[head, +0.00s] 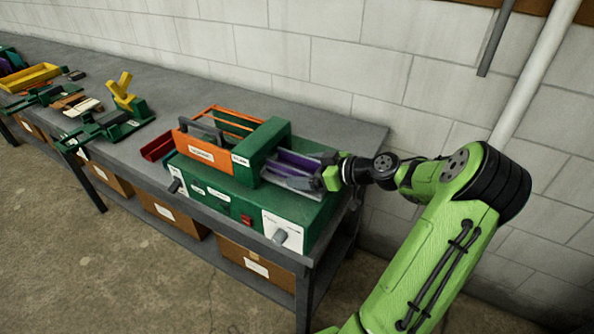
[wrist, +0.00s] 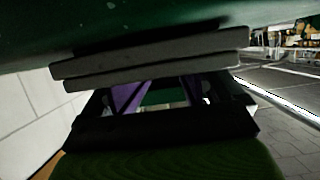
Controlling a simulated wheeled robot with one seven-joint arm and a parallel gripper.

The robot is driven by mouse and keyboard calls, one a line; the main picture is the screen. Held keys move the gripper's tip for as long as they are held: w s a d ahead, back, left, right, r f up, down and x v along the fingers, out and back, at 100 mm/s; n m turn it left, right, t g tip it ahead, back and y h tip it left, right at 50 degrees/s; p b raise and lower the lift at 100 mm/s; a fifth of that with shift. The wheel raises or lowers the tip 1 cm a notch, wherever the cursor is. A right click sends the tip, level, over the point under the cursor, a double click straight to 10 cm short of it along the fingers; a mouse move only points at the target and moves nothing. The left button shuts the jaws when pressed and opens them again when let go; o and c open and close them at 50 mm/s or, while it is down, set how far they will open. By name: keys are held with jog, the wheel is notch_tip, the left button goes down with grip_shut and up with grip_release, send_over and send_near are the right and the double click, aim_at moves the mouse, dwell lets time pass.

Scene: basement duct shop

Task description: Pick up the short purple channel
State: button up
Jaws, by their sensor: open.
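The short purple channel (head: 297,160) lies at the right end of the green machine (head: 215,190), beside grey bars or plates. Only part of it shows in the head view. In the wrist view, slanted purple pieces (wrist: 127,97) show between the dark fingers, below two grey bars. My gripper (head: 322,175) is at the right end of the machine, close to the channel. It is open, and I cannot tell whether either finger touches the channel. Much of the channel is hidden by the bars and the gripper.
An orange guard (head: 205,153) and a green upright block (head: 262,150) stand on the machine. A red tray (head: 157,147) is left of it. Green and yellow tools (head: 122,100) lie farther left on the grey bench (head: 340,133). A block wall (head: 400,75) runs behind.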

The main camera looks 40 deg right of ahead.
jog(key=shift+s, duration=0.1)
jog(key=shift+c, duration=1)
jog(key=c, duration=0.9)
jog(key=shift+r, duration=0.1)
